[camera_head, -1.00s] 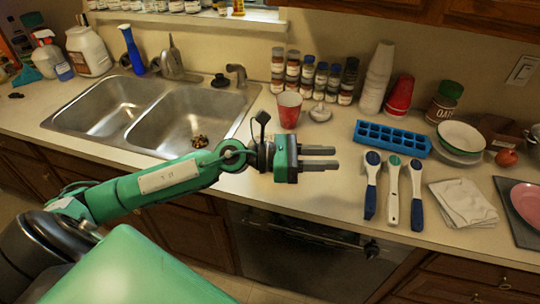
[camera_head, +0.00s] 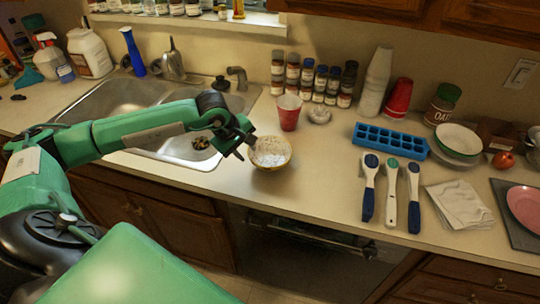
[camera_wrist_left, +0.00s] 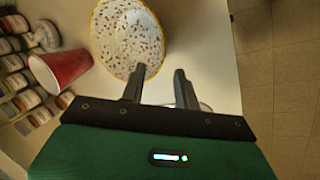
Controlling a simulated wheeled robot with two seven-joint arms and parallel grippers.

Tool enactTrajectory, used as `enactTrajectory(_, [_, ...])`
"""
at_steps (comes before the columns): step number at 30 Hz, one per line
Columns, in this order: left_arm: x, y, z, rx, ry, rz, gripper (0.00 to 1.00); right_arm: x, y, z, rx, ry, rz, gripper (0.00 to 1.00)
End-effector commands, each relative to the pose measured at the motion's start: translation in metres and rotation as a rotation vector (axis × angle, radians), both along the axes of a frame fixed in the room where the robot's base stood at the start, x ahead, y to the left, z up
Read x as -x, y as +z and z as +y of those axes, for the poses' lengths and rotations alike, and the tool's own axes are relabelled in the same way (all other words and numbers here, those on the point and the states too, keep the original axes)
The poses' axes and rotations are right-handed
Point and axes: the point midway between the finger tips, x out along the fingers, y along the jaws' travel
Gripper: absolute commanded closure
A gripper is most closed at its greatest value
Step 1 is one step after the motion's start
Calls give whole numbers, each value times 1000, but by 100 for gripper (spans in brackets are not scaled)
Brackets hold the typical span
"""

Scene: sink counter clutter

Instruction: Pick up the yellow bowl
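The yellow bowl (camera_head: 272,154), with a yellow rim and a pale speckled inside, is on the counter right of the sink, near the front edge. It also shows in the left wrist view (camera_wrist_left: 126,38). My left gripper (camera_head: 246,149) is at the bowl's left side in the head view. In the wrist view its two fingers (camera_wrist_left: 160,72) are apart with nothing clearly between them. One fingertip overlaps the bowl's rim and the other is beside the bowl; I cannot tell whether they touch it. My right gripper is not in view.
A red cup (camera_head: 289,112) stands just behind the bowl, with spice jars (camera_head: 318,84) further back. The double sink (camera_head: 185,148) lies left, partly under my left arm. A blue ice tray (camera_head: 391,140) and several utensils (camera_head: 391,195) lie right. Counter between bowl and utensils is clear.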

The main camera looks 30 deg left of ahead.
Motion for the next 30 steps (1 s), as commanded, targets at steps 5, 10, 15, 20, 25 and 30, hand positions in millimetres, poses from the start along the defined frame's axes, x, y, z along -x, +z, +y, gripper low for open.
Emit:
enactTrajectory(5, [-8,-19,-3,2,1,1,68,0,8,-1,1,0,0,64])
enactTrajectory(10, [-12,-27,-4,2,2,2,68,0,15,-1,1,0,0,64])
enactTrajectory(15, [-19,-44,-6,3,2,2,68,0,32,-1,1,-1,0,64])
enactTrajectory(20, [-26,-64,-8,3,2,2,68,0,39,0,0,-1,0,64])
enactTrajectory(25, [-28,-72,-9,2,0,0,68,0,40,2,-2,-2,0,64])
enactTrajectory(30, [-28,-72,-9,2,0,0,72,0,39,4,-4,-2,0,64])
